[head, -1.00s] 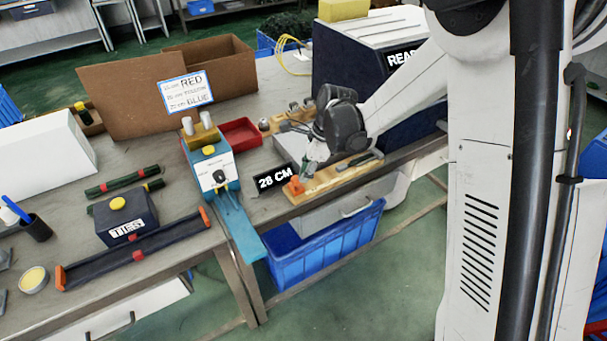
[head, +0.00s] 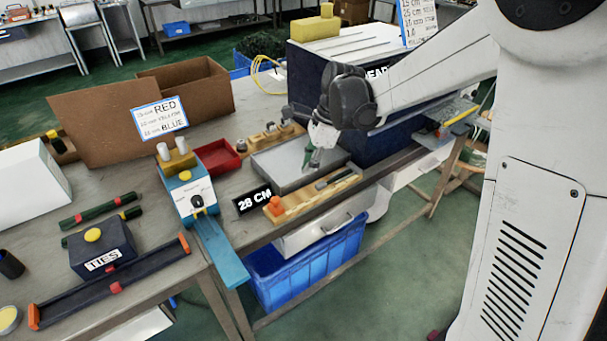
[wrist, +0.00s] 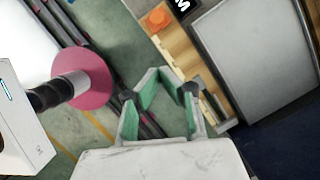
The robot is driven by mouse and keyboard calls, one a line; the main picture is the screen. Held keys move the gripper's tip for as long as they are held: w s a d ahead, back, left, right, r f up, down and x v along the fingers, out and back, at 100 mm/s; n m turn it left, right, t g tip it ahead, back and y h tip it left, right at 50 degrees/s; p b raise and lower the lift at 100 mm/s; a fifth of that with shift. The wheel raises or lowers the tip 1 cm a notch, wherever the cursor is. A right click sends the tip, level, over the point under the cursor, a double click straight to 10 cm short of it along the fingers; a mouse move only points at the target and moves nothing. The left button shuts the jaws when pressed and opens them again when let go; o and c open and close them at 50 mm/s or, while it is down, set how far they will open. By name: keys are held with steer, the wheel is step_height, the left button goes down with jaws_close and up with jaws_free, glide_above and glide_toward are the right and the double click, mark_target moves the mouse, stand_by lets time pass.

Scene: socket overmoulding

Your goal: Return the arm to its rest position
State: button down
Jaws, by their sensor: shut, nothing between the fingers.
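My gripper (head: 310,160) hangs from my arm at the right part of the bench, in front of the dark cabinet. It shows green fingers and is shut with nothing in it. In the head view it appears over the grey plate, near the wooden fixture; its exact height is hard to tell. In the wrist view, the green-padded fingers (wrist: 163,95) sit in the middle, with the wooden fixture (wrist: 180,50) to their upper right and floor behind them. The fingers hold no object in either view.
The wooden fixture (head: 300,206) with an orange block (head: 275,205) lies at the bench's front edge, beside the 28 CM display (head: 252,199). The grey plate (head: 275,165) and dark cabinet (head: 400,135) are behind. A blue crate (head: 290,280) stands below.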

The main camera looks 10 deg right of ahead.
steer(key=s+d+r+n+t+h, duration=0.2)
steer(key=s+d+r+n+t, duration=0.15)
steer(key=s+r+n, duration=0.55)
steer(key=s+d+n+t, duration=0.2)
steer(key=s+d+n, duration=0.1)
steer(key=s, duration=0.5)
steer(key=s+d+r+n+t+h, duration=0.1)
steer(key=s+d+n, duration=0.2)
steer(key=s+n, duration=0.3)
steer(key=shift+s+r+t+h, duration=0.15)
steer(key=shift+s+t+h, duration=0.2)
steer(key=shift+s, duration=0.65)
